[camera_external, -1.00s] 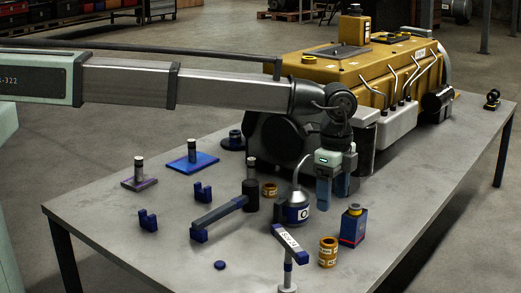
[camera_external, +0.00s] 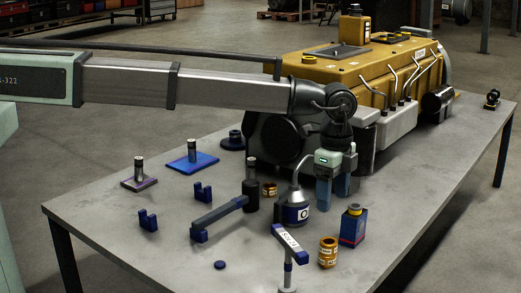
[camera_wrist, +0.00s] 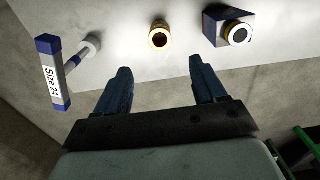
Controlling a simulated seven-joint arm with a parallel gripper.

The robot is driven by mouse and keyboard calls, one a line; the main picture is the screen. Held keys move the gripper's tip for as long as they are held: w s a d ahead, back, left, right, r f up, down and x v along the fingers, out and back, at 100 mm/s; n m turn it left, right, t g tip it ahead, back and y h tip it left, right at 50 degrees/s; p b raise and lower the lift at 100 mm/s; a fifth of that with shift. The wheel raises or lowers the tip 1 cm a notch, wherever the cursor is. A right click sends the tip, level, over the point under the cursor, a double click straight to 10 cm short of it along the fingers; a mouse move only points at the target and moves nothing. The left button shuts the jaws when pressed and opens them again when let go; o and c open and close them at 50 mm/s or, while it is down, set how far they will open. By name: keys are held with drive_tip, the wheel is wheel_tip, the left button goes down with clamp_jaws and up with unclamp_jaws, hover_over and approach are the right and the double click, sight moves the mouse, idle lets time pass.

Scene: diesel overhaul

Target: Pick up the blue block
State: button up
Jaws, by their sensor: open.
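Two small blue notched blocks stand on the table, one near the middle (camera_external: 203,192) and one farther left (camera_external: 148,221). I cannot tell which of these is the task's blue block. My gripper is open and empty, pointing down above the table, clear of all of them. The wrist view shows both fingers (camera_wrist: 160,75) apart with nothing between them. The two notched blocks are out of the wrist view.
The yellow engine (camera_external: 345,72) fills the back.

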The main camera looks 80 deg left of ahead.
drive_tip(key=shift+o, duration=0.3)
drive_tip(key=m+t+y, duration=0.3)
drive_tip(key=m, duration=1.5)
approach(356, 207)
drive_tip(key=f, duration=0.1)
drive_tip(key=x, duration=0.7)
drive_tip(key=shift+w+a+f, duration=0.2)
drive_tip(key=shift+a+f, duration=0.05)
drive_tip(key=shift+f, duration=0.05)
drive_tip(key=shift+s+x, duration=0.15)
drive_tip(key=shift+x, duration=1.4)
drive_tip(key=shift+s+x, duration=0.15)
drive_tip(key=shift+x, duration=1.35)
